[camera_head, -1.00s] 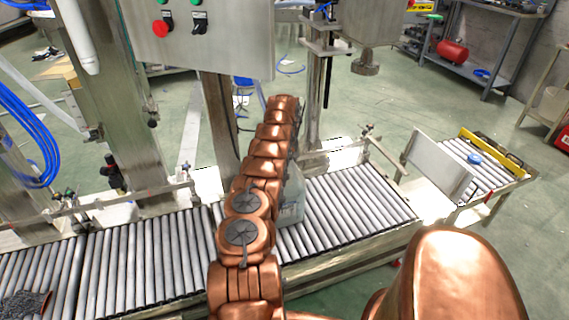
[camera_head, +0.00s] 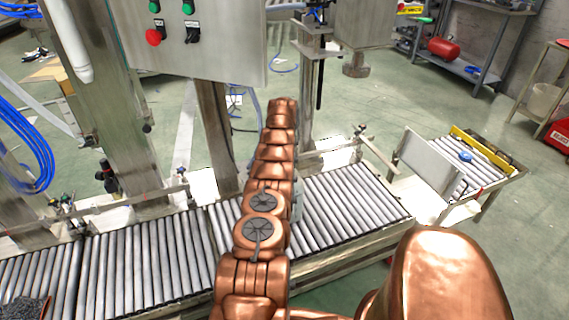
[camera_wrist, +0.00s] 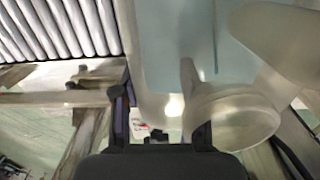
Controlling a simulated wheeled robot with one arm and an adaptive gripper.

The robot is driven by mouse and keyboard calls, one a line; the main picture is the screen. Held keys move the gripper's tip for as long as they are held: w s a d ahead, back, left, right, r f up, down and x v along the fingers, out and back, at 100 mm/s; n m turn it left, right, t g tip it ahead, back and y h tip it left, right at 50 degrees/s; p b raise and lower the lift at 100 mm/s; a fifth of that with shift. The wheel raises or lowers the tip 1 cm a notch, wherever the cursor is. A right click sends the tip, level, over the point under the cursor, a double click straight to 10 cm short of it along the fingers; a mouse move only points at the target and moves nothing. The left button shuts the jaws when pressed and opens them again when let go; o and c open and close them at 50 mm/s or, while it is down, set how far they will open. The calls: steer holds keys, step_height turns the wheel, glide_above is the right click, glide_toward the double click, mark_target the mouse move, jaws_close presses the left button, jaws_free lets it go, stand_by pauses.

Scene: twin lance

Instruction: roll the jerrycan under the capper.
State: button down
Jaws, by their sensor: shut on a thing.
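The jerrycan (camera_wrist: 165,45) is pale and translucent and fills the upper middle of the wrist view. Its round neck (camera_wrist: 235,115) and a handle-like part show close to the camera. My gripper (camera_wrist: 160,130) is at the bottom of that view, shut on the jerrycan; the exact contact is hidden. In the head view my copper arm covers the gripper and nearly all of the jerrycan. The capper (camera_head: 357,62), a steel head with a round part below, hangs at the upper right, beyond the roller conveyor (camera_head: 355,205) and right of my arm.
A control box (camera_head: 225,45) with buttons overhangs the conveyor on the left. Guide rails run along the conveyor's far side. A plate (camera_head: 430,162) and a smaller roller table (camera_head: 480,160) stand past its right end. The rollers right of my arm are clear.

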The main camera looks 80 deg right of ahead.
steer(key=shift+s, duration=0.1)
stand_by(0.3)
steer(key=c, duration=0.5)
jaws_free()
steer(key=shift+c, duration=0.2)
steer(key=shift+f, duration=0.1)
